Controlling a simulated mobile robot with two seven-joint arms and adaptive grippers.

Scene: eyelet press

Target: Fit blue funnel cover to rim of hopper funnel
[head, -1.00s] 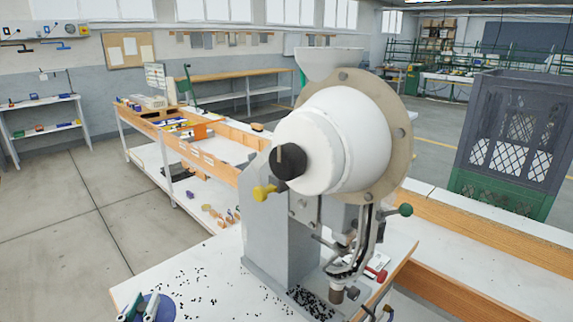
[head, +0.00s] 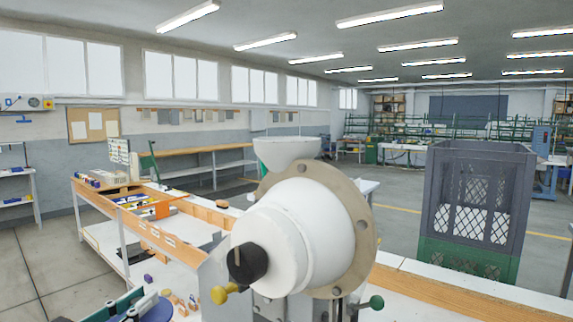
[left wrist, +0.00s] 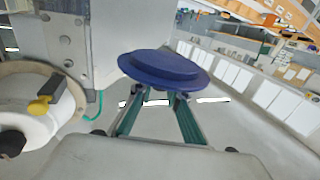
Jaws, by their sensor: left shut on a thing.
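The hopper funnel (head: 287,152) is a white open bowl on top of the press, with its rim facing up. In the head view, my left gripper (head: 138,308) is at the bottom left edge, partly cut off. It is shut on the blue funnel cover (head: 158,312), a round blue disc. The cover also shows in the left wrist view (left wrist: 165,68), held at the tips of the green fingers (left wrist: 160,102). The cover is apart from the funnel, lower and to its left in the head view. My right gripper is not in view.
The press's white drum (head: 290,240) with its tan flange (head: 362,232) stands between cover and funnel. A black knob (head: 247,262) and yellow knob (head: 222,294) stick out towards the left. A grey and green crate (head: 475,205) stands at right. Air above the funnel is clear.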

